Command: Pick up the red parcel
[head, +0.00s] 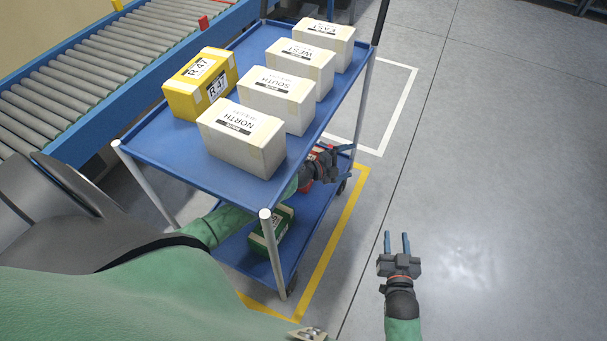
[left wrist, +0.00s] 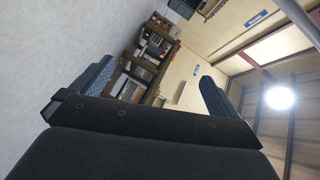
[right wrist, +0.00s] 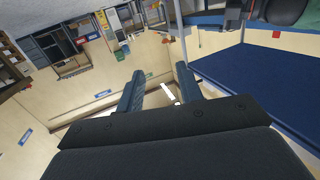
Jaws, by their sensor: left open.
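The red parcel (head: 306,186) is on the lower shelf of the blue cart in the head view. Only a small part shows; the upper shelf and my left gripper hide the rest. My left arm reaches in under the upper shelf. My left gripper (head: 342,164) is open beside the red parcel, its fingers pointing right, past the cart's side. In the left wrist view its fingers are wide apart with nothing between them. My right gripper (head: 396,242) is open and empty over the floor, right of the cart.
The blue cart (head: 180,158) carries a yellow parcel (head: 185,98) and several white parcels (head: 240,140) on top. A green parcel (head: 270,232) lies on the lower shelf. A cart post (head: 272,255) stands near my left arm. A roller conveyor (head: 100,70) is behind left. Floor at right is clear.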

